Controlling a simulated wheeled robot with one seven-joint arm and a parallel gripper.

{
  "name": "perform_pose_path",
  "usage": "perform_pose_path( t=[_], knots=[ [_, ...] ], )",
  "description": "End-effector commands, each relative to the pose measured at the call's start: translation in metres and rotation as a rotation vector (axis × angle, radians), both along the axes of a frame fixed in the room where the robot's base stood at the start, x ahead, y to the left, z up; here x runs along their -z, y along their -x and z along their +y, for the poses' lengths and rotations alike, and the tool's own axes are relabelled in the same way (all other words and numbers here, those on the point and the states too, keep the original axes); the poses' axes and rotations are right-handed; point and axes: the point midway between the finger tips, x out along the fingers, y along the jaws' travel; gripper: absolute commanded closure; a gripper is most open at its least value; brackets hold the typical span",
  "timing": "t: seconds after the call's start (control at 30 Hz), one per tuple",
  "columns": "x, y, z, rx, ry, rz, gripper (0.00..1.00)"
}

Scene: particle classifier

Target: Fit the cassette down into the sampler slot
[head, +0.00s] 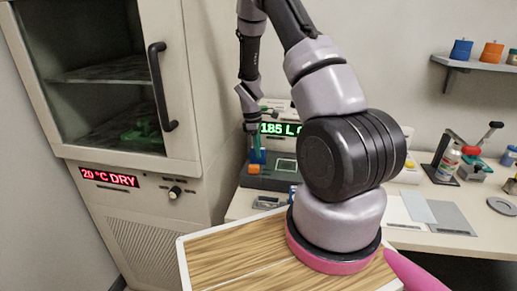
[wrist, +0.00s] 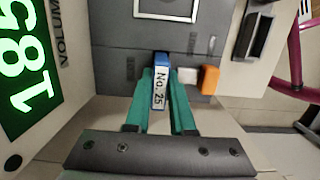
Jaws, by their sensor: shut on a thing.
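The cassette (wrist: 160,92) has a white "No. 25" label and a blue end. In the wrist view it sits between the green fingers of my gripper (wrist: 162,78), which is shut on it. Its blue end is against or just above the sampler's grey face (wrist: 113,45); I cannot tell how far it is in. The slot is not clearly visible behind the cassette and fingers. In the head view the sampler (head: 262,182) stands on the bench with a green "185 L" display (head: 270,129), and my gripper (head: 257,148) is over its left part, small and partly hidden.
An orange part (wrist: 210,80) and a white part (wrist: 187,76) lie right beside my fingers. A tall cabinet (head: 185,110) with a black handle stands close on the left. A striped wooden surface (head: 235,255) is in front.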

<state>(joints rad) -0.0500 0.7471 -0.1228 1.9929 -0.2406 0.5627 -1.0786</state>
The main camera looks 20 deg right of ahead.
Motion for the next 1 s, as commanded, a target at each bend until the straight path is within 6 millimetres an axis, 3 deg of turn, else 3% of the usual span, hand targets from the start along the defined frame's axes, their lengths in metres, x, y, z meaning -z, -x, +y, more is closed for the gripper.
perform_pose_path(
  t=[0.8, 0.83, 0.9, 1.0],
  knots=[
    [0.020, 0.000, 0.000, 0.001, 0.000, 0.001, 1.00],
    [0.020, 0.000, 0.000, 0.001, 0.000, 0.000, 0.67],
    [0.020, 0.000, 0.000, 0.001, 0.000, 0.000, 0.43],
    [0.020, 0.000, 0.000, 0.001, 0.000, 0.001, 0.43]
  ],
)
